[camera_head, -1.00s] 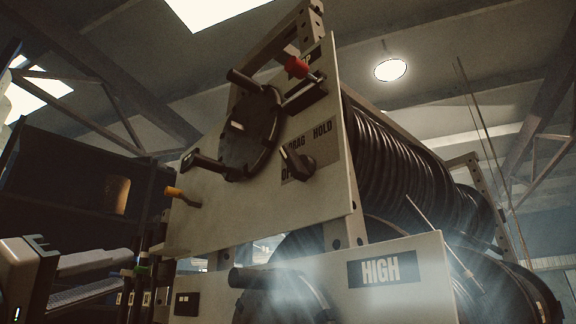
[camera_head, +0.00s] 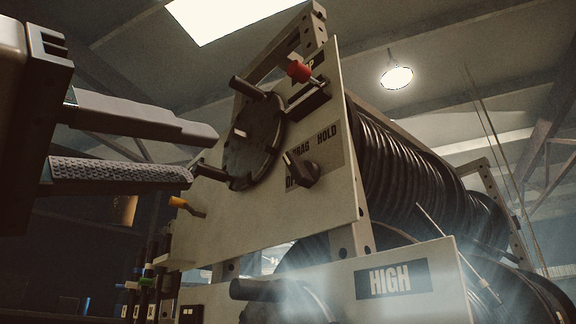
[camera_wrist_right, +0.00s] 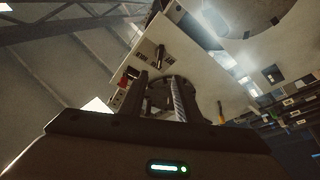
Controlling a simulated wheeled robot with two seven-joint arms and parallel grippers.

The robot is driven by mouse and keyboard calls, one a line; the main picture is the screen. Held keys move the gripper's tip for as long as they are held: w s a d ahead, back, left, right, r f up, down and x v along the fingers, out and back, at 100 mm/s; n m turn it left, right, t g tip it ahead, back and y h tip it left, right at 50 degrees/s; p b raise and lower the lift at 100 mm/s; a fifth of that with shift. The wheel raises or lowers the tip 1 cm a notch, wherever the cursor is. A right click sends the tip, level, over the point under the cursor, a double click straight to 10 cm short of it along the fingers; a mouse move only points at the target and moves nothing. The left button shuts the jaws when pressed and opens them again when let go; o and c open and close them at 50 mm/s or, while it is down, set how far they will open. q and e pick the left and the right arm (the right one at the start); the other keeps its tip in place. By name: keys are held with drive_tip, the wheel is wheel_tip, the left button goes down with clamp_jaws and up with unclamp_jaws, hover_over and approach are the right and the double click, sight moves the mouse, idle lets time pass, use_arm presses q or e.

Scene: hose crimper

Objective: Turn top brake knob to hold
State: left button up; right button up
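The top brake knob (camera_head: 302,170) is a black pointer knob on the upper pale panel (camera_head: 330,215). Its light-marked end points up and left, toward the DRAG lettering; HOLD is printed at its upper right. The lower-left label is partly covered by the knob. The knob also shows in the right wrist view (camera_wrist_right: 160,54). My left gripper is not in view.
A black crank wheel (camera_head: 254,140) with protruding handles sits between my right gripper and the knob. A red knob (camera_head: 298,71) is above and a yellow handle (camera_head: 188,206) at lower left. Hose reels (camera_head: 405,170) stand behind. A lower panel (camera_head: 345,298) reads HIGH.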

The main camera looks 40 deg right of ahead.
sight(292, 169)
drive_tip(key=p+x, duration=0.7)
drive_tip(key=x, duration=0.8)
drive_tip(key=shift+w+d+r, duration=0.1)
drive_tip(key=shift+d+r, duration=0.15)
drive_tip(key=shift+p+x, duration=0.5)
drive_tip(key=shift+x, duration=0.35)
drive_tip(key=shift+f, duration=0.15)
drive_tip(key=shift+c, duration=0.2)
drive_tip(key=c, duration=0.7)
